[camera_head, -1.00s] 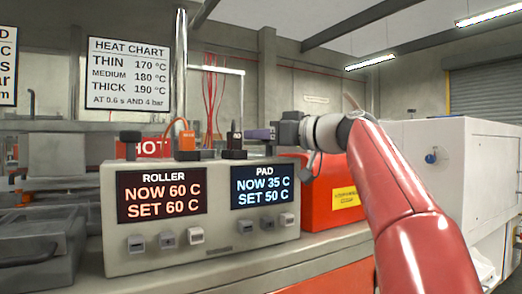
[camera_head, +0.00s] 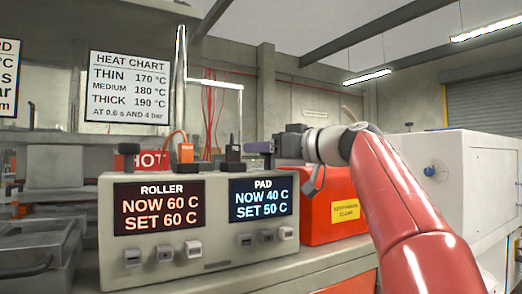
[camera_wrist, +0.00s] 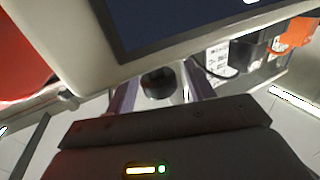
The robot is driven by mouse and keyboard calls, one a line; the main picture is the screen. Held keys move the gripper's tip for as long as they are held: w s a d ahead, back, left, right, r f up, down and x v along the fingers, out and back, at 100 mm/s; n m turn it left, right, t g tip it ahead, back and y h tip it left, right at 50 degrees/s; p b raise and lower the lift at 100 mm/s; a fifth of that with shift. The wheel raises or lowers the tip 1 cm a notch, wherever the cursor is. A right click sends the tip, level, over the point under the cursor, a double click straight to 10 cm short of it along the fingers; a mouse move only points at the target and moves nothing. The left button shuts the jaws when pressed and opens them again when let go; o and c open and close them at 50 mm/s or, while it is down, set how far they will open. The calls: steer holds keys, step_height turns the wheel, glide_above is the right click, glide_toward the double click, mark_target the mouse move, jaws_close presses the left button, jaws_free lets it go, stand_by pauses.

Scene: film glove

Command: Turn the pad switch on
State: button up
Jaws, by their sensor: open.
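The grey control box (camera_head: 206,188) has a PAD display (camera_head: 260,198) on its right half, reading NOW 40 C and SET 50 C. Small grey rocker buttons (camera_head: 266,237) sit below it. Which control is the pad switch, and its position, I cannot tell. My gripper (camera_head: 262,147) is level with the box's top right end, its purplish fingers pointing left. In the wrist view its fingers (camera_wrist: 160,84) are apart, with a dark round knob (camera_wrist: 158,83) between them. I cannot tell whether they touch it. The head view hides this knob behind my gripper.
An orange plug (camera_head: 185,150) and a black plug (camera_head: 232,152) stand on the box, left of my gripper. A black knob (camera_head: 128,150) is at its left end. The ROLLER display (camera_head: 160,208) reads 60 C twice. A red case (camera_head: 335,215) stands right of the box.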

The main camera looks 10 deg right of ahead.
mark_target(292, 176)
steer(key=b+v, duration=0.1)
steer(key=v, duration=0.5)
steer(key=shift+s+d, duration=0.15)
steer(key=shift+s, duration=0.1)
